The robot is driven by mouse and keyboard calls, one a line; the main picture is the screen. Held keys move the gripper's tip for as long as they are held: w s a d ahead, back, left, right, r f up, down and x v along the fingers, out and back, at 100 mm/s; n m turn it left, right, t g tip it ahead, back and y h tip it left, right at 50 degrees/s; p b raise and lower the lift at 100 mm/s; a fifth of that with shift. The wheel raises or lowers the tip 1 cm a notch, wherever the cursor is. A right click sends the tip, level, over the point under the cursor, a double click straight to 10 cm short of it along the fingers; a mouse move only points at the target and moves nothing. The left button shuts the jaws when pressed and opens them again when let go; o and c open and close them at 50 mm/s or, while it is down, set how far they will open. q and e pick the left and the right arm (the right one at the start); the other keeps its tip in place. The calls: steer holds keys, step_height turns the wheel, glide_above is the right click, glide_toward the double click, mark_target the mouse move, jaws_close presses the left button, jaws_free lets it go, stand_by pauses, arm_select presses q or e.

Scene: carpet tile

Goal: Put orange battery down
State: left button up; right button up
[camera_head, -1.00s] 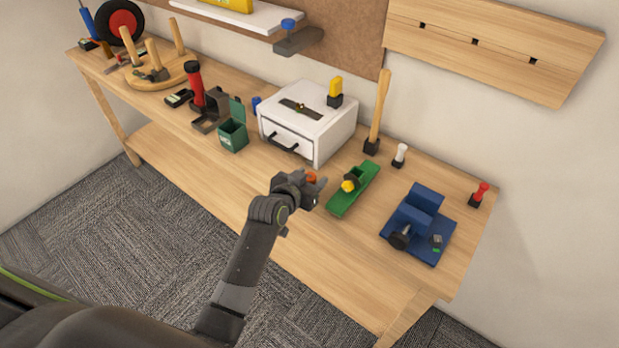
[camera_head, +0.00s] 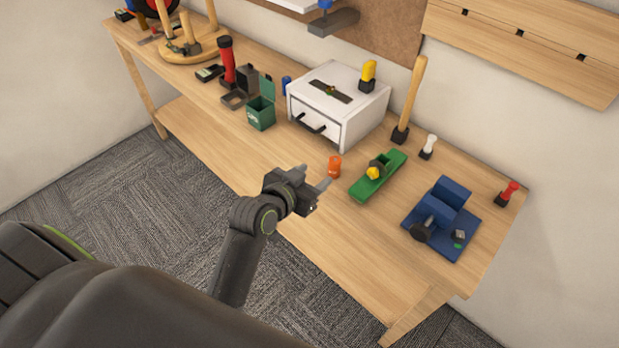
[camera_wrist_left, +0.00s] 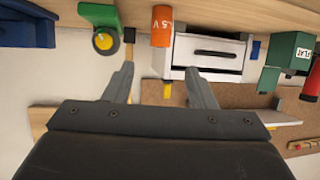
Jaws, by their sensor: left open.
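The orange battery (camera_head: 334,166) stands upright on the wooden workbench, in front of the white drawer box and left of the green plane. My right gripper is not in view.
The white drawer box (camera_head: 338,105) stands behind the battery. The green plane (camera_head: 378,178) and blue vise (camera_head: 442,220) are to the right. A green bin (camera_head: 262,112) is to the left. The front bench strip (camera_head: 345,250) is clear.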

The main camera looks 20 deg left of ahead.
arm_select(q)
steer(key=shift+s+r, duration=0.1)
steer(key=shift+s, duration=0.2)
steer(key=s+a+f+n+g+y, duration=0.15)
steer(key=s+f, duration=0.25)
steer(key=f, duration=0.7)
steer(key=s+a+f+g, duration=0.25)
steer(key=s+f, duration=0.25)
steer(key=f, duration=0.7)
steer(key=s+a+f+n+g+y, duration=0.1)
steer(key=s+a+f+g, duration=0.2)
steer(key=f, duration=0.8)
steer(key=s+a+f+g, duration=0.1)
steer(key=s+f, duration=0.4)
steer(key=s, duration=0.4)
steer(key=s+a+f+g, duration=0.1)
steer(key=s+f, duration=0.3)
steer(key=s, duration=0.6)
steer(key=s+a+f+g+y, duration=0.1)
steer(key=s+f, duration=0.4)
steer(key=s, duration=0.5)
steer(key=shift+a+f+g, duration=0.35)
steer(key=shift+a+g, duration=0.25)
steer(key=shift+g, duration=0.5)
